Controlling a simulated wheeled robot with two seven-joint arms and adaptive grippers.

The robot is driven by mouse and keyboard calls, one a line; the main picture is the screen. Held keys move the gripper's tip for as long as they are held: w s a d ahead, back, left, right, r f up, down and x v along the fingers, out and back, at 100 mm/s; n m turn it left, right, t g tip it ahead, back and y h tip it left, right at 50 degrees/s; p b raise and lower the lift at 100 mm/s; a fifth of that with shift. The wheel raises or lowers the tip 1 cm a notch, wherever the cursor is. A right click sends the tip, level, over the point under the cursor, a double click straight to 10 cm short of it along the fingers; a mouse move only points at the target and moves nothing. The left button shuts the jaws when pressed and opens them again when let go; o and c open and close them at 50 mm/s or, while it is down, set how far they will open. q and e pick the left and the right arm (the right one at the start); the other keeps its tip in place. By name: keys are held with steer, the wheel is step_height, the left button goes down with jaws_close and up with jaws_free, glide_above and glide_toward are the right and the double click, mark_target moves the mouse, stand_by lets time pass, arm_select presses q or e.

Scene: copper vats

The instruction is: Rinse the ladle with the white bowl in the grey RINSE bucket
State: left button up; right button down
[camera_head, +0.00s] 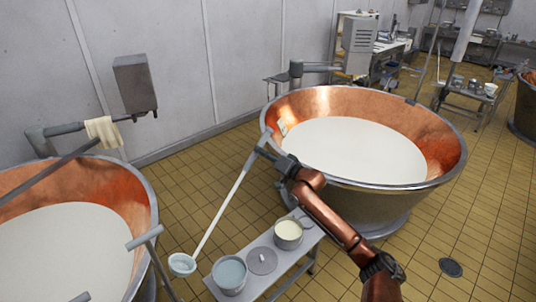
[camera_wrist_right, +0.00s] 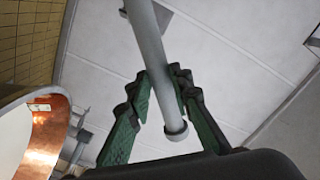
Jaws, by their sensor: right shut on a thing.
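My right gripper (camera_head: 268,155) is shut on the upper part of the ladle's pale handle (camera_head: 222,212), beside the near left rim of the middle vat. In the right wrist view the fingers (camera_wrist_right: 165,100) close around the grey handle (camera_wrist_right: 150,45), whose capped end shows between them. The handle slants down to the left, to the ladle's white bowl (camera_head: 182,264). The bowl hangs left of the grey bucket (camera_head: 229,275), apart from it. The bucket holds pale bluish liquid and stands at the bench's near end; no RINSE lettering is legible. My left gripper is not in view.
The low bench (camera_head: 276,274) also carries a round lid (camera_head: 261,260) and a pot of cream-coloured liquid (camera_head: 288,229). Copper vats of white liquid stand at left (camera_head: 140,190) and behind (camera_head: 437,155). Open tiled floor (camera_head: 480,220) lies at right.

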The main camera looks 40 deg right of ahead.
steer(key=a+r+n+p, duration=0.1)
steer(key=a+r, duration=0.3)
steer(key=r, duration=0.4)
steer(key=a+r+n+p, duration=0.2)
steer(key=a+r+n, duration=0.1)
steer(key=r, duration=0.6)
steer(key=s+a+r+n+p, duration=0.1)
steer(key=a+r+n+p, duration=0.1)
steer(key=a+r, duration=0.4)
step_height(320, 180, up, 3)
steer(key=shift+r+n, duration=0.1)
steer(key=shift+n, duration=0.3)
